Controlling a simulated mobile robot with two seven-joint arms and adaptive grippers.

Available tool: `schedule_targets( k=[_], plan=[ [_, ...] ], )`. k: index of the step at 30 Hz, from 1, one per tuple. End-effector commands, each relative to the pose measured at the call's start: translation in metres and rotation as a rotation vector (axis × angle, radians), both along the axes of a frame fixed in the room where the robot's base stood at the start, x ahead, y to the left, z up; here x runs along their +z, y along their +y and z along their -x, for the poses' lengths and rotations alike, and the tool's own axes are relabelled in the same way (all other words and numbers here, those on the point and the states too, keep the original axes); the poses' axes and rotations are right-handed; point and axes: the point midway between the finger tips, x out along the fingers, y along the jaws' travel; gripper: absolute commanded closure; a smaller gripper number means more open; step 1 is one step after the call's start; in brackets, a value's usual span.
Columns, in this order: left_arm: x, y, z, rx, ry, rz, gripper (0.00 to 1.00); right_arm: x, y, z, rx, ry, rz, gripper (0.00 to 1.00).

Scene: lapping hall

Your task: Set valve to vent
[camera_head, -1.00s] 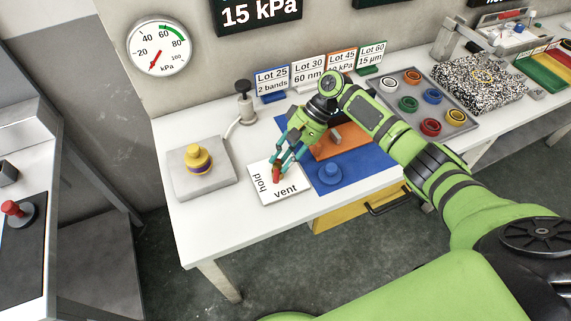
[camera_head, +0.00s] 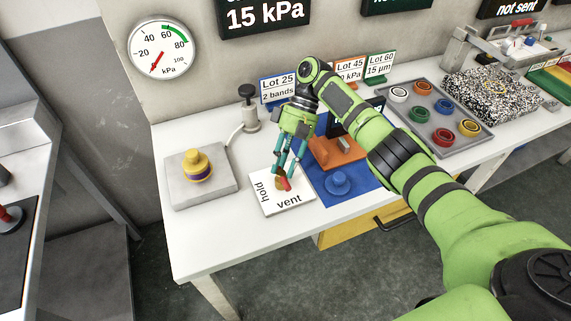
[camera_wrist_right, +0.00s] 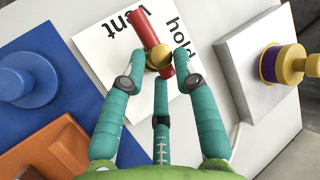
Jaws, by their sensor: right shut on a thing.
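The valve is a red handle (camera_head: 287,184) with a brass hub (camera_wrist_right: 157,60) on a white plate (camera_head: 300,206) printed "hold" and "vent". My right gripper (camera_head: 281,176) points down over the plate with its teal fingers shut around the handle. In the right wrist view the fingertips (camera_wrist_right: 160,65) close about the hub and the near end of the red handle (camera_wrist_right: 150,32). The handle's far end there points between the two words, nearer "vent". The fingers partly hide the valve in the head view. My left gripper is out of view.
A gauge (camera_head: 162,48) and a "15 kPa" display (camera_head: 266,14) are on the wall. Left of the plate is a grey block (camera_head: 215,190) with a yellow-purple knob (camera_head: 197,165). Right are a blue mat (camera_head: 362,187), a blue knob (camera_head: 337,183) and an orange block (camera_head: 328,152).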

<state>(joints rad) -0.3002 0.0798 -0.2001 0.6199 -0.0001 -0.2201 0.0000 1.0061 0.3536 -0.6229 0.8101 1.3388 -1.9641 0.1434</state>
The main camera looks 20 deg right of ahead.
Motion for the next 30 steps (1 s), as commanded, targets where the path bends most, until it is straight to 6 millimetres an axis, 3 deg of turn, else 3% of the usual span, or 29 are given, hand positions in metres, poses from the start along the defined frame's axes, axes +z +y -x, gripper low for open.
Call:
schedule_targets(
  k=[9, 10, 11, 23, 30],
  plan=[
    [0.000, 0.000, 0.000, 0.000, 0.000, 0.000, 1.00, 0.004, 0.004, -0.004, -0.002, -0.016, -0.011, 1.00],
    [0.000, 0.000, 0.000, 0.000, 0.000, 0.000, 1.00, 0.004, 0.004, -0.004, -0.002, -0.016, -0.011, 0.62],
    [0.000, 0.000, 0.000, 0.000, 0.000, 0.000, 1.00, 0.004, 0.004, -0.004, -0.001, -0.015, -0.011, 0.52],
    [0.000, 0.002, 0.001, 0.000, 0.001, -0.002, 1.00, 0.003, 0.001, -0.003, -0.002, -0.007, -0.005, 0.52],
    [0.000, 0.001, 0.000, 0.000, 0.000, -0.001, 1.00, 0.029, -0.014, -0.017, -0.003, -0.008, -0.003, 0.52]
  ],
)
